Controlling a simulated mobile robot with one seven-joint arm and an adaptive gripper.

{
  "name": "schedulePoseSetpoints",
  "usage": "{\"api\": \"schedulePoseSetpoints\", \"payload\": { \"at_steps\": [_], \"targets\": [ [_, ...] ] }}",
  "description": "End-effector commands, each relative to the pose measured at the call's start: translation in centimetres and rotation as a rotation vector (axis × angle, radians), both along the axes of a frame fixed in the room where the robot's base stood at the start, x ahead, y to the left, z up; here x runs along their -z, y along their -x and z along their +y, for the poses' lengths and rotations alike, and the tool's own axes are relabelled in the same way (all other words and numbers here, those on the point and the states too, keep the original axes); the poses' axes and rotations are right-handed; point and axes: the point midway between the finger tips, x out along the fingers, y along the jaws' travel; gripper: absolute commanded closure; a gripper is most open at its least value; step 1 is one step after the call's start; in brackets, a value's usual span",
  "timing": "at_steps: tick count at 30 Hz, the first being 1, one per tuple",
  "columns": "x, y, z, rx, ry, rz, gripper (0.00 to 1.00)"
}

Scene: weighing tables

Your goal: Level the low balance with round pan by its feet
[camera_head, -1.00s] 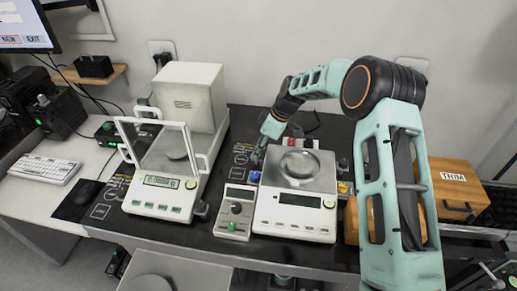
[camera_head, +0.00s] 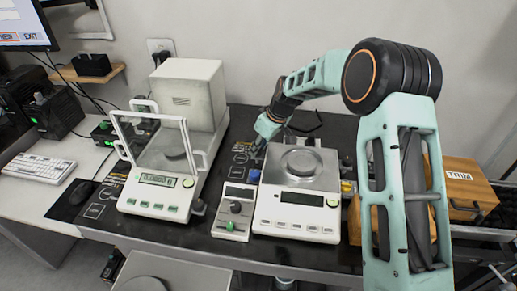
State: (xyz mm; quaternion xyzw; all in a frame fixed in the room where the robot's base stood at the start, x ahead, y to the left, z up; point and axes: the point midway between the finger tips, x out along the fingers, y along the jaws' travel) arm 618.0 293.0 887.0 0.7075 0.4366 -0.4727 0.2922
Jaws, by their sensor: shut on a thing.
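The low balance with round pan (camera_head: 297,222) sits on the dark table, its round pan (camera_head: 301,163) on top and a dark display in front. A blue foot knob (camera_head: 254,176) shows at its left side, and a yellow one (camera_head: 347,187) at its right. My gripper (camera_head: 256,157) points down at the left side, its fingertips at the blue foot knob. It is shut on that knob, though the contact is small and partly hidden. The bubble level cannot be made out.
A balance with a glass draft shield (camera_head: 160,194) stands at the left. A small control box (camera_head: 234,212) stands close between the balances. A wooden box marked TRIM (camera_head: 458,178) is at the right, behind my arm. A keyboard (camera_head: 38,168) lies far left.

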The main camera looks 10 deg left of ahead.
Motion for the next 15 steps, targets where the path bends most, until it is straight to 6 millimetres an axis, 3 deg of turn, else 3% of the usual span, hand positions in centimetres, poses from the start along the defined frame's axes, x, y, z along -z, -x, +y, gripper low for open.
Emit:
{"api": "schedulePoseSetpoints", "payload": {
  "at_steps": [4, 5, 9, 15],
  "targets": [
    [-0.05, -0.01, 0.01, 0.0, -0.001, 0.0, 1.0],
    [-0.05, -0.02, 0.01, 0.0, -0.001, 0.0, 0.74],
    [-0.04, -0.01, 0.01, 0.0, 0.0, 0.001, 0.58],
    [-0.01, -0.04, -0.04, -0.001, 0.0, 0.0, 0.58]
  ]
}}
